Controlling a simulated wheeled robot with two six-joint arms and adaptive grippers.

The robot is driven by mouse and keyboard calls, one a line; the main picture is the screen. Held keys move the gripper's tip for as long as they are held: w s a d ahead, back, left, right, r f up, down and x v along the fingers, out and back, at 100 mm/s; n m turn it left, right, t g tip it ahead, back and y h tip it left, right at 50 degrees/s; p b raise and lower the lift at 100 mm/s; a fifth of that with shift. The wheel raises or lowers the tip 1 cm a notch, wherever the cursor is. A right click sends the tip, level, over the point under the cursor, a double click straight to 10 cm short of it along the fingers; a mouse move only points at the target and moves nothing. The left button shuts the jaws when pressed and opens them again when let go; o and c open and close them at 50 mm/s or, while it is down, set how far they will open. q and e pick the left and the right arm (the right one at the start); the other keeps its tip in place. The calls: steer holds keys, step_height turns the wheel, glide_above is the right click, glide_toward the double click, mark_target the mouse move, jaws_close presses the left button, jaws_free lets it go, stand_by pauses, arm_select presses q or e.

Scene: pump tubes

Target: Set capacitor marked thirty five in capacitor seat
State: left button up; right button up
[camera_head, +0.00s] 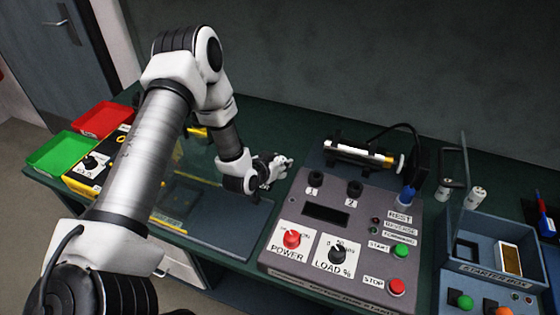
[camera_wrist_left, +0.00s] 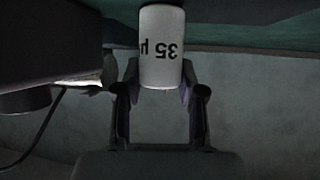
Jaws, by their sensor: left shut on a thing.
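My left gripper (camera_head: 273,172) is over the bench, just left of the grey motor start panel. In the left wrist view its two fingers (camera_wrist_left: 160,98) are shut on the white capacitor (camera_wrist_left: 162,48), one on each side. In the head view the capacitor is too small and mixed with the fingers to make out clearly. The starter box (camera_head: 505,268) stands open at the right, with a dark square recess (camera_head: 467,250) and an orange-and-white part inside. I cannot tell which part is the capacitor seat. My right gripper is not in view.
The grey control panel (camera_head: 345,225) with knobs and buttons fills the middle. A small white cylinder (camera_head: 478,193) stands behind the starter box. Red (camera_head: 101,118) and green (camera_head: 64,153) trays are at the far left.

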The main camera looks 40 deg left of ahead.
arm_select(q)
steer(key=shift+f, duration=0.2)
steer(key=o, duration=1.2)
steer(key=shift+c, duration=0.2)
steer(key=shift+r, duration=0.1)
